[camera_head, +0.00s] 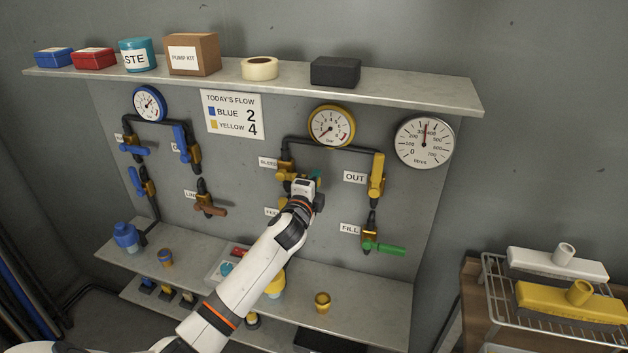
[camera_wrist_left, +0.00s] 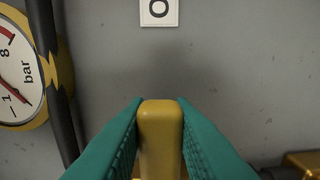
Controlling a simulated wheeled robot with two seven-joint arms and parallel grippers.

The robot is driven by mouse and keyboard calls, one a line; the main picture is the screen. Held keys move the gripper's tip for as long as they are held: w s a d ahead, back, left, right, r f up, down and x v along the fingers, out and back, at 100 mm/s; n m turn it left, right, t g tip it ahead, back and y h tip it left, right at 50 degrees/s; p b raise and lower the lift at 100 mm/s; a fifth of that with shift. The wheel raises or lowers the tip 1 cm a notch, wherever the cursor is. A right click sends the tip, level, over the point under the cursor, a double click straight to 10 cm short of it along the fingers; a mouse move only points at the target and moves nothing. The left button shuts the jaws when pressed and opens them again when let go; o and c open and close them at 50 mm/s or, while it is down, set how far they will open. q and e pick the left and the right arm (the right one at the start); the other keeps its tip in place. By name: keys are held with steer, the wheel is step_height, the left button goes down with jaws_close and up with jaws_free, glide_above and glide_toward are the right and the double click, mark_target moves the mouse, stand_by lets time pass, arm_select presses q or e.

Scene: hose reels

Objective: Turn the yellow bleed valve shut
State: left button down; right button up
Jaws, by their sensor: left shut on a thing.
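The yellow bleed valve (camera_head: 286,169) is on the wall panel beside the BLEED label (camera_head: 268,162), below the yellow-rimmed gauge (camera_head: 331,125). My left gripper (camera_head: 316,180) is at its right side and hides most of its handle in the head view. In the left wrist view, the two teal fingers are shut on a yellow handle (camera_wrist_left: 160,125), one on each side. The handle's rounded end points toward a sign with an O (camera_wrist_left: 159,11) and runs roughly along the dark pipe (camera_wrist_left: 50,85). My right gripper is not in view.
The yellow OUT valve (camera_head: 376,178) and green FILL valve (camera_head: 384,248) are right of the gripper. Blue-handled valves (camera_head: 181,140) are on the left. A shelf (camera_head: 400,97) with boxes is above, and a lower shelf (camera_head: 365,300) holds small parts.

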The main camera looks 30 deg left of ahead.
arm_select(q)
steer(key=shift+f, duration=0.15)
steer(key=c, duration=1.2)
jaws_free()
steer(key=shift+c, duration=0.2)
steer(key=shift+s, duration=0.1)
steer(key=b+v, duration=0.2)
steer(key=v, duration=0.9)
steer(key=shift+s+d, duration=0.2)
steer(key=shift+s, duration=0.2)
